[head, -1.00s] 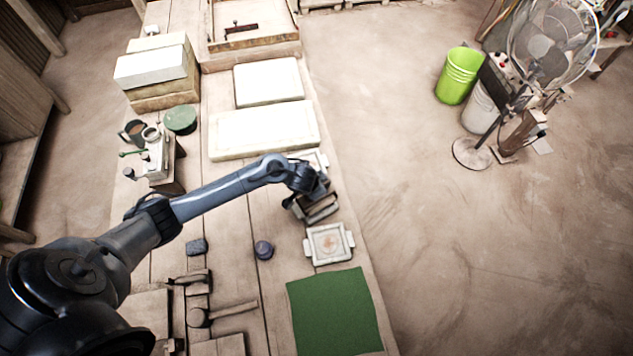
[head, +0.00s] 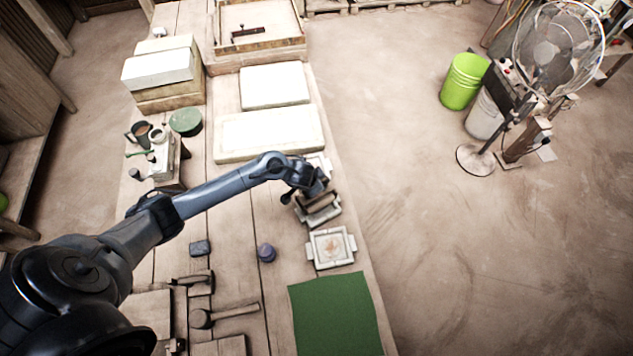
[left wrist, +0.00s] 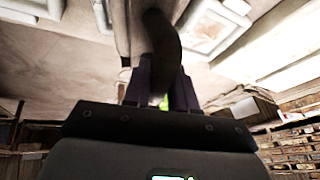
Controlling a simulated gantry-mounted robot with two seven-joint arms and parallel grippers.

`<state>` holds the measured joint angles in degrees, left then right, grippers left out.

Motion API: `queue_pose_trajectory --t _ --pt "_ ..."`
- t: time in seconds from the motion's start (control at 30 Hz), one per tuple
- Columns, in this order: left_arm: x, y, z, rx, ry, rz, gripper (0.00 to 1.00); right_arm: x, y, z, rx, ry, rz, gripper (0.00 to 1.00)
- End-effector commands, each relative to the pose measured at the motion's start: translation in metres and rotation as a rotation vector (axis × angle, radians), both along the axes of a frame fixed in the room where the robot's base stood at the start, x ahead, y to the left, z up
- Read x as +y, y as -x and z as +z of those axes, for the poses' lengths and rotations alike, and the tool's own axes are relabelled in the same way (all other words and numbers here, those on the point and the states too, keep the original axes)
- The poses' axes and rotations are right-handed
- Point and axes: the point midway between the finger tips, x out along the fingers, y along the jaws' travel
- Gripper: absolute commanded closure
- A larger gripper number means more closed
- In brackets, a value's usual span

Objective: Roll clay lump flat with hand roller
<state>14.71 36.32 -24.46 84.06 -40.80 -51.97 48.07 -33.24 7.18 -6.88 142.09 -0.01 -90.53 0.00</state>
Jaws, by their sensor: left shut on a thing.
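My left gripper (head: 313,190) is at the right side of the bench in the head view, over a pale square frame (head: 328,217). In the left wrist view its two fingers (left wrist: 160,85) are closed around a dark brown curved handle (left wrist: 162,40). A brown cylinder, seemingly the hand roller (head: 321,203), shows just below the gripper in the head view, at the frame. I cannot tell whether it touches anything below. The clay lump cannot be made out; the roller and gripper may hide it. My right gripper is in neither view.
A second square frame (head: 331,248) with a brownish pattern lies just nearer, then a green mat (head: 335,315). Pale slabs (head: 268,134) lie beyond. A dark blue round object (head: 266,253) and a wooden mallet (head: 228,314) lie to the left. The bench's right edge is close.

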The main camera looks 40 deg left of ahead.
Motion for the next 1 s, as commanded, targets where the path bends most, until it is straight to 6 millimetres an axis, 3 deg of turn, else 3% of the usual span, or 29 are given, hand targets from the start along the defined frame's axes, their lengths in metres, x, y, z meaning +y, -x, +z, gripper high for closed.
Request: queue_pose_trajectory --t 0.63,1.0 --pt "-0.028 0.011 0.000 0.009 0.004 -0.005 1.00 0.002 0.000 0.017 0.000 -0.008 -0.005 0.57" --pt "-0.017 0.008 0.001 0.008 0.002 -0.002 1.00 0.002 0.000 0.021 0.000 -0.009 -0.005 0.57"
